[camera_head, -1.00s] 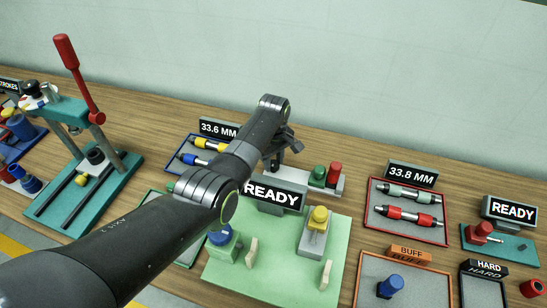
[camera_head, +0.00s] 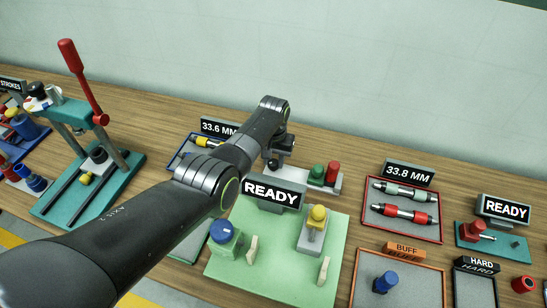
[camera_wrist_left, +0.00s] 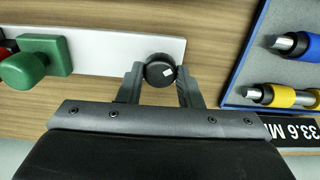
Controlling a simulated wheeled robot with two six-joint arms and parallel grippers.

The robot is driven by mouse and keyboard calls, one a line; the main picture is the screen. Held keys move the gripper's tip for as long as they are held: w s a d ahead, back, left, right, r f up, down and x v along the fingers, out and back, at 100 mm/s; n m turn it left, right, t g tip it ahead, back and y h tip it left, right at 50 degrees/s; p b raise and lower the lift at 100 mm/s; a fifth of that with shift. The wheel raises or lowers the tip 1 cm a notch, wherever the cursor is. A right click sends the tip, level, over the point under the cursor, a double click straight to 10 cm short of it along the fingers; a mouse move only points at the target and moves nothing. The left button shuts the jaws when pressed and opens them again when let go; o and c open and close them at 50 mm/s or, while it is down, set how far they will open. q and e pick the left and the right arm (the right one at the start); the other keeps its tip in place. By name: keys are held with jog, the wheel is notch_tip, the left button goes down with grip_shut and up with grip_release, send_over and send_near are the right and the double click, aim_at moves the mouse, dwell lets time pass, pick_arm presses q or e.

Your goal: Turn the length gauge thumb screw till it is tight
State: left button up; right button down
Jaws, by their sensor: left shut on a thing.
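The length gauge is a pale bar (camera_head: 296,177) behind the green board; its bar also crosses the left wrist view (camera_wrist_left: 105,55). At its end is a round black thumb screw (camera_wrist_left: 160,71) with a small white mark on top. My left gripper (camera_wrist_left: 160,78) has one finger on each side of the screw and is shut on it. In the head view the left gripper (camera_head: 278,150) is partly hidden by my own arm, at the gauge's left end. My right gripper is in no view.
A green block (camera_head: 317,173) and a red block (camera_head: 333,172) stand on the bar's right part. A blue-edged tray (camera_wrist_left: 238,88) with yellow and blue parts lies close beside the gripper. A READY sign (camera_head: 273,193) stands in front of the gauge.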

aim_at(274, 162)
pick_arm(q)
jog(key=m, duration=0.7)
dwell(0.6)
jog(key=o, duration=1)
jog(key=shift+r+p, duration=0.1)
jog(key=shift+p, duration=0.2)
jog(key=shift+r, duration=0.25)
notch_tip(274, 162, up, 5)
jog(key=shift+f+p, duration=0.1)
jog(key=shift+p, duration=1)
notch_tip(274, 162, up, 12)
jog(key=shift+b, duration=0.8)
